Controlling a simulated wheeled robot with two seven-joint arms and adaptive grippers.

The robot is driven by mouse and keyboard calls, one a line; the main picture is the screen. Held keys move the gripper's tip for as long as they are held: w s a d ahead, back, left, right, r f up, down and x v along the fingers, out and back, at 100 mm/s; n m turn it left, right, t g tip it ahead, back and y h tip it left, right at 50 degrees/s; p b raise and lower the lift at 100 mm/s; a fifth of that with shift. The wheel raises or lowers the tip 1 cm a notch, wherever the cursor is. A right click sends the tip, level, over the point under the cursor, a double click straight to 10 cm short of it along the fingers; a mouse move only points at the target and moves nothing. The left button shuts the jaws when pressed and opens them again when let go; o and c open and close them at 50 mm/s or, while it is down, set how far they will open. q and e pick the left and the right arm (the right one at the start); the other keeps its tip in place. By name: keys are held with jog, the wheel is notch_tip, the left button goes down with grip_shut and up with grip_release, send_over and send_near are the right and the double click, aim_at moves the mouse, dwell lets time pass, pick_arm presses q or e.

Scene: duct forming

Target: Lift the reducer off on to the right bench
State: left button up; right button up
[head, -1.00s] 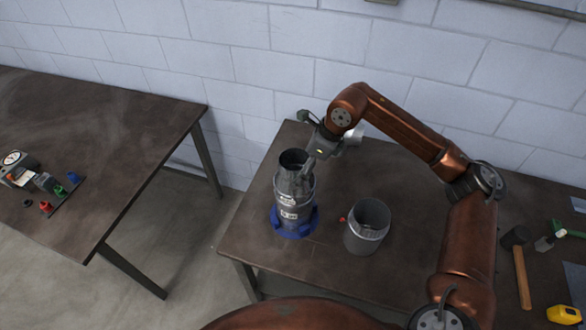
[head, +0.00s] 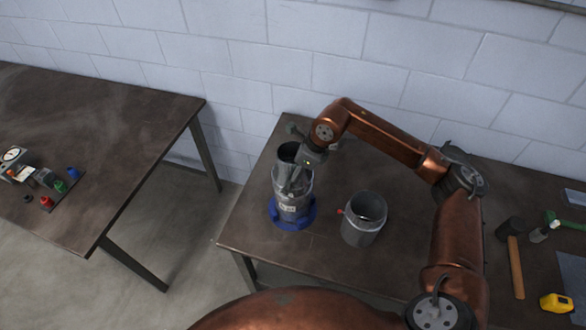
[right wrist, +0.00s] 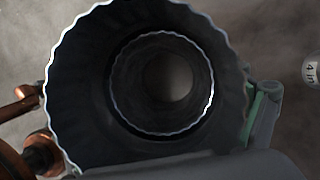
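The fingertips are too small and hidden to judge a grip. My left gripper is out of view.
A grey open can-like duct piece (head: 362,222) with a red spot stands right of the blue base. A mallet (head: 517,265) and yellow tool (head: 556,303) lie far right. Another bench (head: 120,140) stands left across a gap, holding a gauge and small coloured parts.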

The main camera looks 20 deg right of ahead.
jog(key=c, duration=0.8)
jog(key=shift+c, duration=0.2)
